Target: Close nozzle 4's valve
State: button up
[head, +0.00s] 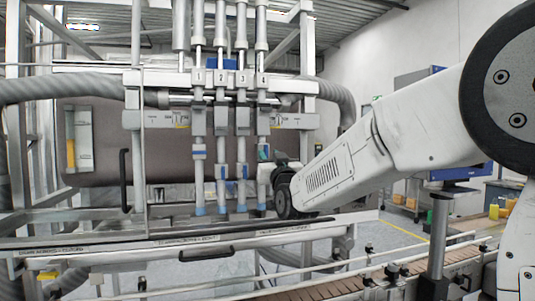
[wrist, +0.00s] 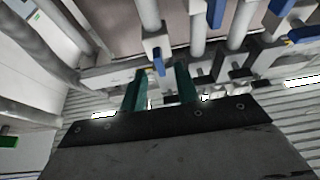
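Nozzle 4 (head: 264,122) is the rightmost of the numbered vertical nozzles on the filler. My gripper (head: 263,153) is at its valve height, and its teal fingers and wrist hide most of that valve in the head view. In the wrist view my gripper (wrist: 161,84) has its two teal fingers apart. A blue valve handle (wrist: 158,62), seemingly nozzle 4's, shows between and just beyond the fingertips, under a pale valve block (wrist: 156,44). I see no finger clearly touching the handle.
Nozzles 1 (head: 198,121), 2 (head: 221,121) and 3 (head: 242,121) stand close to the left, with their own blue handles. A conveyor (head: 340,288) with a rail runs in front. A grey hose (head: 340,97) curves down at the right of the frame.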

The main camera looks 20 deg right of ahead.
aim_at(266, 151)
jog(key=shift+x, duration=1.45)
grip_shut()
